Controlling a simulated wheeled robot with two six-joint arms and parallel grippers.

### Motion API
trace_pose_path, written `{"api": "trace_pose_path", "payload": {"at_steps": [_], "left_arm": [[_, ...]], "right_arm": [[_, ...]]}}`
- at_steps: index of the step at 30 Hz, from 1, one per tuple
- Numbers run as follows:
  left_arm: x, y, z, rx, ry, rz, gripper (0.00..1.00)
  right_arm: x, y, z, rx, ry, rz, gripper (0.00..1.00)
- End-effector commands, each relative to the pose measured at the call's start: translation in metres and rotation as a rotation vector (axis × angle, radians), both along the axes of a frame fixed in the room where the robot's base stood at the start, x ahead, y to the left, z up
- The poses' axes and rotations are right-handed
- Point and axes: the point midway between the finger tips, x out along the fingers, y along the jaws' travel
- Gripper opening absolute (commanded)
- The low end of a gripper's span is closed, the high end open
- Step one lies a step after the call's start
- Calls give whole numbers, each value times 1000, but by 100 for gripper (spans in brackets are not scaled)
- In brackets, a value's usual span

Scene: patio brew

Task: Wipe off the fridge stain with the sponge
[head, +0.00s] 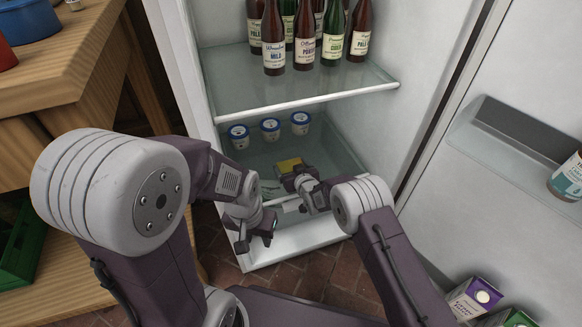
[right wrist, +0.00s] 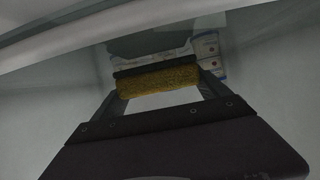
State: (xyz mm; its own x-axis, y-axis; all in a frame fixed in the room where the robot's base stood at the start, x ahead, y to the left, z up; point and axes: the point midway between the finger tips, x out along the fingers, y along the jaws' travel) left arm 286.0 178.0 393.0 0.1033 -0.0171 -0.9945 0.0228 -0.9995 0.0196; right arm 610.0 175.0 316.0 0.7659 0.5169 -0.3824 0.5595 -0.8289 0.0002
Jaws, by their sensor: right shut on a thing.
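The sponge (head: 289,164), yellow with a dark side, is low inside the open fridge (head: 222,117). My right gripper (head: 300,178) reaches into the lower compartment and is shut on the sponge. The right wrist view shows the sponge (right wrist: 158,78) held across between the two fingertips. I cannot make out the stain for certain; a pale greenish patch (head: 270,188) shows left of the right gripper, and I cannot tell what it is. My left gripper (head: 254,240) hangs empty at the fridge's front lower edge, its fingers apart.
Several bottles (head: 274,38) stand on the glass shelf (head: 310,104) above. Small blue-lidded cups (head: 270,128) stand below it, behind the sponge. The open door (head: 500,195) at right holds a jar (head: 568,178) and cartons (head: 473,297). A wooden table (head: 75,55) is at left.

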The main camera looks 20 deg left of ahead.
Motion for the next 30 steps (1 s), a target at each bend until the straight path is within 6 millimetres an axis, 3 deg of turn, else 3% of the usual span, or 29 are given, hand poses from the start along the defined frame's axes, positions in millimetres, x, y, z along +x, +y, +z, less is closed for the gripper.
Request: {"api": "trace_pose_path", "payload": {"at_steps": [13,20,21,23,24,30], "left_arm": [[0,0,42,0,0,0,36],[0,0,40,0,0,0,36],[0,0,40,0,0,0,36],[0,0,40,0,0,0,36],[0,0,40,0,0,0,36],[0,0,40,0,0,0,36]], "right_arm": [[0,0,50,0,0,0,60],[0,0,50,0,0,0,60],[0,0,50,0,0,0,83],[0,0,50,0,0,0,66],[0,0,50,0,0,0,63],[1,1,52,5,-6,2,63]]}}
